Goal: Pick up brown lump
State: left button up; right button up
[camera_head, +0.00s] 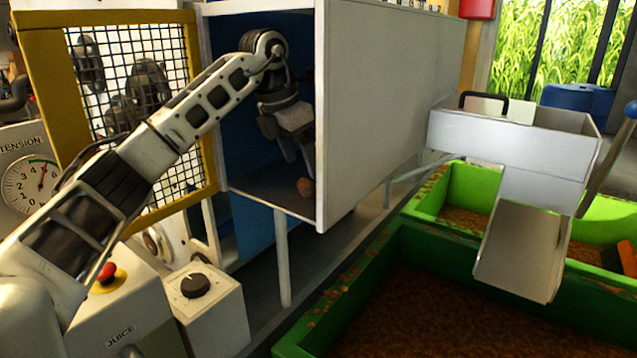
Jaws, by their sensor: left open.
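The brown lump (305,187) is small and rounded. It lies on the floor of the open-fronted grey box (270,195), near its front right part. My left arm reaches in from the left, and my left gripper (299,158) hangs inside the box opening with its fingers pointing down. The gripper is open, and its fingertips are just above and slightly left of the lump. I cannot tell whether a finger touches it. My right gripper is not in view.
The box's side wall (385,95) stands close on the right of the gripper. A yellow-framed mesh guard (205,100) is on the left. A control box with a black knob (205,300) stands below. Green bins (400,245) and a metal chute (525,245) are at right.

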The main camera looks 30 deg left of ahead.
aim_at(306, 178)
pick_arm(q)
jog(key=x, duration=0.5)
jog(key=shift+s, duration=0.1)
jog(key=shift+c, duration=0.3)
jog(key=c, duration=1)
